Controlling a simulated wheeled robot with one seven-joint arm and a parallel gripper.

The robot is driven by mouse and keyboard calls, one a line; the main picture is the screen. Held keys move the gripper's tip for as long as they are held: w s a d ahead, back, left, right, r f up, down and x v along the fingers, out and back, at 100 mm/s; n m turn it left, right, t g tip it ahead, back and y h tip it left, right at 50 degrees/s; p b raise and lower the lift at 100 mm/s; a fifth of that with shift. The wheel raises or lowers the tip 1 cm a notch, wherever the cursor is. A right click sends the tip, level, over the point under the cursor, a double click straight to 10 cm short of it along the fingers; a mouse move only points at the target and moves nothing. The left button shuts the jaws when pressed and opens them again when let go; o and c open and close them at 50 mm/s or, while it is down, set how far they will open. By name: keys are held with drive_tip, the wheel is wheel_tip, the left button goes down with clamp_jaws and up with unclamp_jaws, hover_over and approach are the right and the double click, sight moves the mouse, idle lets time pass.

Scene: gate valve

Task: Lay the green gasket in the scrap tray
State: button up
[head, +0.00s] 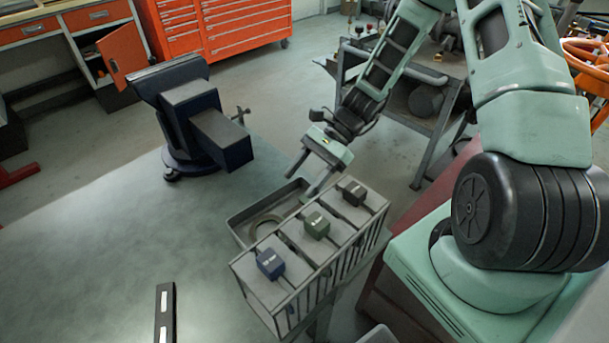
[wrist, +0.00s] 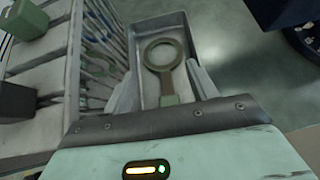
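In the head view the ring (head: 257,222) shows in the tray (head: 236,222) beside the rack. My gripper (head: 300,187) is over the tray's far end, its fingers apart. In the wrist view my gripper (wrist: 162,78) has one finger on each side of the tab, with gaps on both sides. Whether the fingers are above the tab or level with it is hard to tell.
A slotted grey rack (head: 296,283) adjoins the tray, with blue (head: 270,263), green (head: 316,225) and dark (head: 354,193) blocks on top. A vise (head: 190,115) stands left; the green-grey surface between is mostly clear.

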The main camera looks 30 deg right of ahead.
drive_tip(key=b+v, duration=0.1)
drive_tip(key=v, duration=1.6)
drive_tip(key=shift+r+b, duration=0.2)
drive_tip(key=shift+b, duration=0.15)
drive_tip(key=shift+d, duration=0.1)
drive_tip(key=s+a+r+n+g+h, duration=0.1)
drive_tip(key=s+a+n+h, duration=0.3)
drive_tip(key=a, duration=0.5)
drive_tip(key=s+a+r+n+g+h, duration=0.2)
drive_tip(key=a+n, duration=0.5)
drive_tip(key=a, duration=0.1)
drive_tip(key=s+a+r+n+t+h, duration=0.2)
drive_tip(key=s+a+n+t+h, duration=0.2)
drive_tip(key=s+a+n, duration=0.6)
drive_tip(key=shift+s+a+n, duration=0.2)
drive_tip(key=shift+s+n, duration=1.5)
drive_tip(key=shift+s, duration=0.15)
